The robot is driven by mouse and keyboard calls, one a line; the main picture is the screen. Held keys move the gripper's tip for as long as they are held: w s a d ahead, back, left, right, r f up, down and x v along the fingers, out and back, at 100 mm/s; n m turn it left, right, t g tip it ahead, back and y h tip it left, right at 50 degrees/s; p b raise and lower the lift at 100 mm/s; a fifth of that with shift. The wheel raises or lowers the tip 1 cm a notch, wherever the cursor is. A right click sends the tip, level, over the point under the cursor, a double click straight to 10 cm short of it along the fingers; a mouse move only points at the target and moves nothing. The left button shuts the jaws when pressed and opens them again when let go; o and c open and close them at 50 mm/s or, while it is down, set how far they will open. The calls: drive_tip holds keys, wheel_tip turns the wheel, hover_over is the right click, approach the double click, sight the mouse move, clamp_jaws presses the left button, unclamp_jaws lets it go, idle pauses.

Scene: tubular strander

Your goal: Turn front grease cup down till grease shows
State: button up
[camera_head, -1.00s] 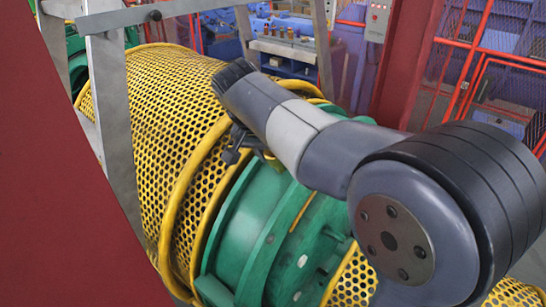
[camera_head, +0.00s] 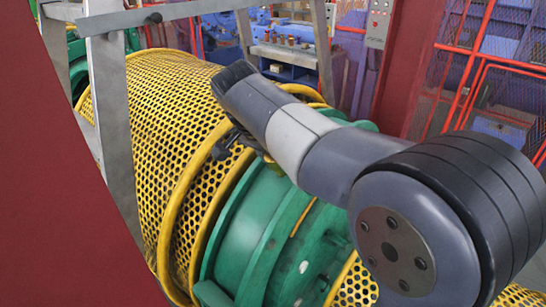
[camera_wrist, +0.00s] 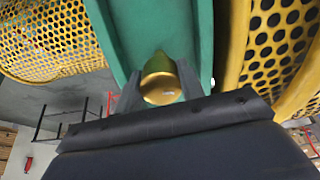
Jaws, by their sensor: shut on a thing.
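A brass grease cup (camera_wrist: 160,82) sits in front of the green bearing housing (camera_wrist: 140,30) in the wrist view. My gripper (camera_wrist: 160,92) is shut on the cup, with one finger on each side of it. The cup's far end and any grease are not clear to see. In the head view the green housing (camera_head: 245,222) lies between yellow guards, and my arm reaches over it. My gripper (camera_head: 232,145) shows there only as a dark part near the yellow guard rim; the cup is hidden.
Yellow perforated guards (camera_head: 170,110) flank the housing closely. A grey metal frame (camera_head: 110,110) stands at the left beside a dark red panel (camera_head: 70,190). A blue bench (camera_head: 285,55) with small brass parts and red fencing (camera_head: 480,70) stand behind.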

drive_tip(key=o, duration=1)
drive_tip(key=v, duration=1.1)
drive_tip(key=shift+f, duration=0.1)
drive_tip(key=x, duration=1.1)
drive_tip(key=shift+n, duration=0.3)
